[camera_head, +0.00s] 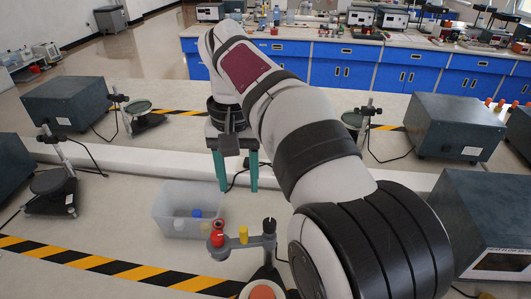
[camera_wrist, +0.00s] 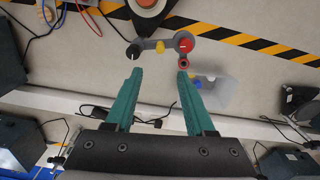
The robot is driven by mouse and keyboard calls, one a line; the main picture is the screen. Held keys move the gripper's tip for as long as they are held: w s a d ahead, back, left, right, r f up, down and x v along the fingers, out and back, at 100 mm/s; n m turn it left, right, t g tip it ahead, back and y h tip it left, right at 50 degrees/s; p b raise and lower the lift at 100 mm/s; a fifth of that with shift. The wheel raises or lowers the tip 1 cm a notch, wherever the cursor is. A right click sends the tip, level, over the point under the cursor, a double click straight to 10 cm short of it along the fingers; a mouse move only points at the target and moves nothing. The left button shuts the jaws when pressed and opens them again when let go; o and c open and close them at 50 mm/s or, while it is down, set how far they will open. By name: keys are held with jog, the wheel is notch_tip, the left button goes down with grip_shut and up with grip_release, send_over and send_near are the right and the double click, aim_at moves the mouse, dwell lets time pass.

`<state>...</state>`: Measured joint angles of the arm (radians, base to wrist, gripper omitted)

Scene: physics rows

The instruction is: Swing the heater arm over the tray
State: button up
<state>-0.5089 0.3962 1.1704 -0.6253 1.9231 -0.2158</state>
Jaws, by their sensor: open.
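A grey swing arm (camera_head: 256,241) carries a red-topped end (camera_head: 217,236), a yellow peg (camera_head: 243,234) and an upright black knob (camera_head: 269,227). It looks like the heater arm. In the wrist view the same arm (camera_wrist: 147,44) lies beyond my fingertips, its red end at right. A translucent white bin (camera_head: 159,213), perhaps the tray, stands behind and left of it; it also shows in the wrist view (camera_wrist: 222,95). The red end appears outside the bin. My gripper (camera_head: 237,186), with teal fingers, points down, open and empty, behind the arm; it also shows in the wrist view (camera_wrist: 159,75).
A base with an orange disc (camera_head: 262,292) stands at the front. The bin holds small blue and yellow-topped items. Grey boxes (camera_head: 66,103) and stands (camera_head: 52,182) with cables line both sides. A white raised strip (camera_head: 120,160) crosses behind. Striped tape (camera_head: 100,264) marks the front.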

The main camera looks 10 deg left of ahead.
aim_at(243, 228)
notch_tip(243, 228, down, 16)
jog(key=shift+r, duration=0.25)
grip_shut()
dwell(1.3)
